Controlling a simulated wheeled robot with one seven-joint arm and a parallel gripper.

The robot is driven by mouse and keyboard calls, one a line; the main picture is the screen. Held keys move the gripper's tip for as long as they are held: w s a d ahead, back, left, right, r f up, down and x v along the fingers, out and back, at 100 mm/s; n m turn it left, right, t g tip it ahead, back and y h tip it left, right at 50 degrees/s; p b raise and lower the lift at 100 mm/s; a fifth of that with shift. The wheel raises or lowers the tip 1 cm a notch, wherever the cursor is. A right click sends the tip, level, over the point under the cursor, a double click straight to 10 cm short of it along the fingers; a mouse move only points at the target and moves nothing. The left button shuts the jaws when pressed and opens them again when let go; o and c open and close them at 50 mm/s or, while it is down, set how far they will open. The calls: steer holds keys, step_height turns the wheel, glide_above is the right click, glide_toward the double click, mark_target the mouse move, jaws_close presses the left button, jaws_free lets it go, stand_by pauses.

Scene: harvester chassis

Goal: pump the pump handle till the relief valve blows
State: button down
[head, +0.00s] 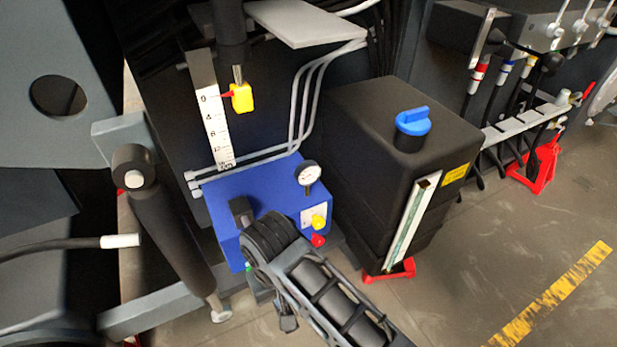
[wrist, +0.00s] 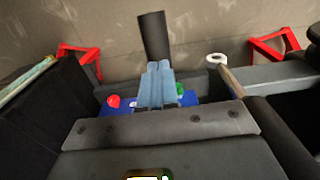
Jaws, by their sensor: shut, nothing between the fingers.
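The blue pump unit (head: 228,195) sits low in the middle of the head view, with a round gauge (head: 308,174), a yellow knob (head: 319,222) and a red knob (head: 318,241). I cannot tell which part is the relief valve. In the wrist view a dark bar, apparently the pump handle (wrist: 153,33), stands just beyond the tips of my gripper (wrist: 158,66). My gripper is shut and empty. I cannot tell whether it touches the bar. My arm hides the gripper and part of the pump front in the head view.
A black tank (head: 360,120) with a blue cap (head: 413,121) stands right of the pump. A black cylinder (head: 165,225) is to the left. A scale (head: 215,125) with a yellow block (head: 242,98) is above. Open floor (head: 480,270) lies front right.

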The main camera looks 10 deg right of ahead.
steer(key=shift+w+f+b, duration=0.2)
steer(key=shift+f+b, duration=1.05)
steer(key=shift+f, duration=1.55)
step_height(320, 180, up, 13)
steer(key=s+p, duration=0.1)
steer(key=p, duration=1.2)
steer(key=shift+f, duration=0.2)
steer(key=shift+d+f, duration=0.1)
steer(key=shift+w+f+b, duration=0.2)
steer(key=shift+f+b, duration=1.55)
steer(key=shift+f, duration=1.05)
step_height(320, 180, up, 8)
steer(key=p, duration=0.3)
steer(key=shift+f+p, duration=0.15)
steer(key=shift+p, duration=0.15)
